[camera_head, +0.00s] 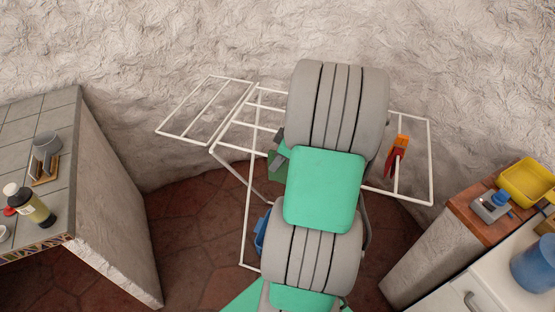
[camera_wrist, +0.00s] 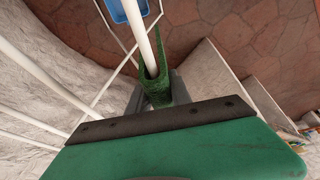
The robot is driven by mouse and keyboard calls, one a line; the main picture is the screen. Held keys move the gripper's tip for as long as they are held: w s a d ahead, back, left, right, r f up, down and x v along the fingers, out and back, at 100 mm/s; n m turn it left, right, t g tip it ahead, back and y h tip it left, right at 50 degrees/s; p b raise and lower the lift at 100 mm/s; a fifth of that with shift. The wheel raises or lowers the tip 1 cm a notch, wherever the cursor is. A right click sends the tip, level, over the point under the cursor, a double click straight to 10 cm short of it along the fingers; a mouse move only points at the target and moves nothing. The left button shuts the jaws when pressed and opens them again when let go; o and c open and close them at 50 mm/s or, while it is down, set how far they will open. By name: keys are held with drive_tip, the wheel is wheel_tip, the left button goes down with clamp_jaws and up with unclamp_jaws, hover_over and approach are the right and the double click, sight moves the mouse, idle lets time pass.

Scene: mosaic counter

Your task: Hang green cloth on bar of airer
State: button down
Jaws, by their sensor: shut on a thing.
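The white airer (camera_head: 247,190) stands by the wall with its wings spread; my arm hides its middle. In the wrist view one of its white bars (camera_wrist: 135,22) runs up to the green cloth (camera_wrist: 157,92). The cloth is folded in a narrow U, with the bar's near end in the fold. My gripper (camera_wrist: 157,98) is shut on the cloth, one dark finger on each side. In the head view the cloth (camera_head: 276,168) shows as a small dark green patch left of my arm, below my gripper (camera_head: 280,150). Whether the cloth rests its weight on the bar is unclear.
A red and orange item (camera_head: 398,152) hangs on the airer's right wing. A blue container (camera_head: 261,230) is low under the airer. A tiled counter (camera_head: 50,110) with a bottle (camera_head: 30,206) is at left. A wooden-topped counter (camera_head: 468,212) with a yellow bin (camera_head: 527,184) is at right.

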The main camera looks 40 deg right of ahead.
drive_tip(key=shift+f, duration=0.45)
drive_tip(key=c, duration=1.1)
unclamp_jaws()
drive_tip(key=b+v, duration=0.1)
drive_tip(key=v, duration=0.7)
drive_tip(key=w+a+r+m+h, duration=0.1)
drive_tip(key=a, duration=0.8)
drive_tip(key=w+a+r+m, duration=0.1)
drive_tip(key=a+r, duration=0.1)
drive_tip(key=a, duration=0.7)
drive_tip(key=s+a+m+h, duration=0.1)
drive_tip(key=s+a+m, duration=0.2)
drive_tip(key=a, duration=0.7)
drive_tip(key=s, duration=0.2)
drive_tip(key=shift+s+a+m, duration=0.3)
drive_tip(key=shift+s, duration=0.05)
